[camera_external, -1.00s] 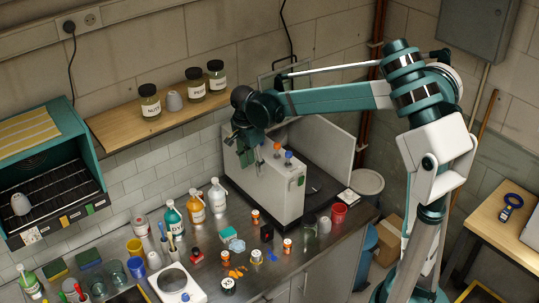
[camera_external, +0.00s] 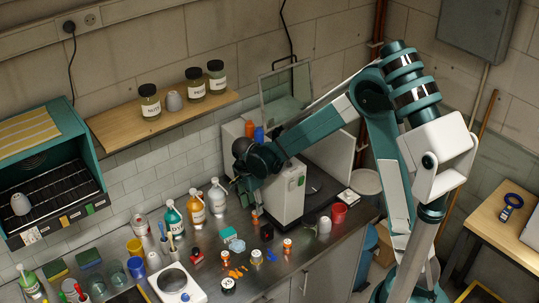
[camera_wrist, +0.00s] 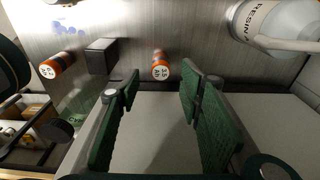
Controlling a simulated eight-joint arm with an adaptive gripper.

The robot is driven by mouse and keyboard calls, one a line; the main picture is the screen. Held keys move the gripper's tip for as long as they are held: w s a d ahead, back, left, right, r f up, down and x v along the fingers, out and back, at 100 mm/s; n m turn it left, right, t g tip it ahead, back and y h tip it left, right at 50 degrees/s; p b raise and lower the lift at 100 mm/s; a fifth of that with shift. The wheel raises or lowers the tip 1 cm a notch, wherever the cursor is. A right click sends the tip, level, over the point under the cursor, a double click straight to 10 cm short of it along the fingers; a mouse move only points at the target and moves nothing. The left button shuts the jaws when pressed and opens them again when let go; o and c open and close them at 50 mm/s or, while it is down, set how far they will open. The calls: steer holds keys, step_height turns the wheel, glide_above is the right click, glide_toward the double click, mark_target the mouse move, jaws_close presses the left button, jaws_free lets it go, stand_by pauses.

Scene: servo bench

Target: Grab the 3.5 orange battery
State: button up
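The 3.5 orange battery (camera_wrist: 161,66) shows in the wrist view as a small orange and white cylinder marked "3.5 Ah". It sits on the metal bench, just beyond the fingertips and roughly in line with the gap between them. My gripper (camera_wrist: 158,88) has two green-padded fingers spread apart, with nothing between them. In the external view my gripper (camera_external: 246,190) is low over the bench, close to an orange and white cylinder (camera_external: 255,216) that looks like the same battery. The fingertips are hard to make out there.
A black block (camera_wrist: 102,55) and another orange-capped battery (camera_wrist: 52,66) lie left of the target. A large pale box (camera_external: 284,198) stands close behind the gripper.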

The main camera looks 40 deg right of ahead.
mark_target(255, 213)
stand_by(0.3)
steer(key=shift+d+f, duration=0.15)
steer(key=shift+f, duration=1.15)
steer(key=shift+d+f, duration=0.15)
steer(key=shift+f, duration=1.15)
steer(key=shift+d+f, duration=0.15)
steer(key=shift+f, duration=1.15)
steer(key=c, duration=1)
steer(key=shift+r, duration=0.25)
step_height(255, 213, up, 18)
steer(key=shift+f, duration=0.2)
